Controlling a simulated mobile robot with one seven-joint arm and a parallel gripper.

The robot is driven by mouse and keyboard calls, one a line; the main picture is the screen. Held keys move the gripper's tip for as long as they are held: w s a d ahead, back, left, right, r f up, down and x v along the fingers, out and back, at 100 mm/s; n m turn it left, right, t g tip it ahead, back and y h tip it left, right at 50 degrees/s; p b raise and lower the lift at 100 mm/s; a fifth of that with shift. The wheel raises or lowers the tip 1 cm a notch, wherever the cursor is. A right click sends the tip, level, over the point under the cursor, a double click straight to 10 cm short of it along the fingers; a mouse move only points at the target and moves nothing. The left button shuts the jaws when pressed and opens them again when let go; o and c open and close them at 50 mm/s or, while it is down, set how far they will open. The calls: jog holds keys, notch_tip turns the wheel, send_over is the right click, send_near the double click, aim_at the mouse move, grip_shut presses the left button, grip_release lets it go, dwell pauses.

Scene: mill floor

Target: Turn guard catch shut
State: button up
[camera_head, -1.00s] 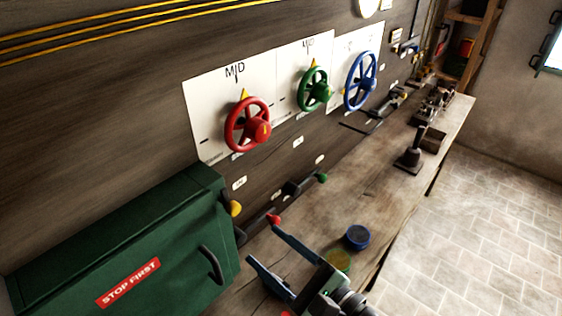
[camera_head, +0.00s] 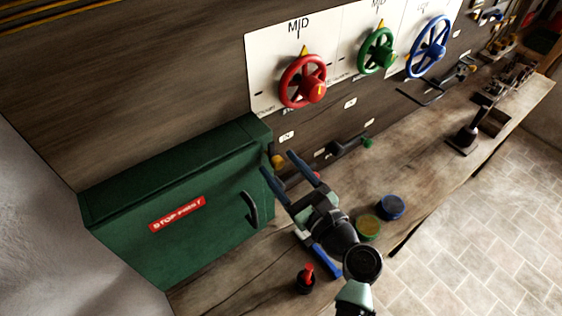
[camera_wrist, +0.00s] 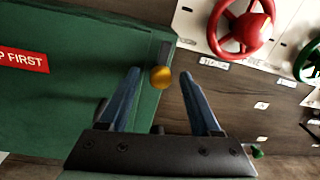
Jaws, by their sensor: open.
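The guard is a green box (camera_head: 185,205) with a red "STOP FIRST" label and a black handle (camera_head: 250,210). Its catch appears to be the yellow knob (camera_head: 277,161) at the box's right edge. In the wrist view the knob (camera_wrist: 161,77) shows beside a dark strip (camera_wrist: 165,50) on that edge. My gripper (camera_head: 279,165) is open, with its blue fingers pointing at the knob. In the wrist view my gripper (camera_wrist: 159,76) has one fingertip on each side of the knob. Contact cannot be told. The catch's lower part is partly hidden.
Red (camera_head: 303,81), green (camera_head: 376,51) and blue (camera_head: 429,46) handwheels are on the wall to the right. A lever with a green knob (camera_head: 368,142) sits below them. Blue (camera_head: 391,207) and yellow-green (camera_head: 369,228) round tins and a red-topped black object (camera_head: 305,279) stand on the bench.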

jog(key=shift+w+a, duration=0.2)
jog(key=shift+w, duration=0.1)
grip_shut()
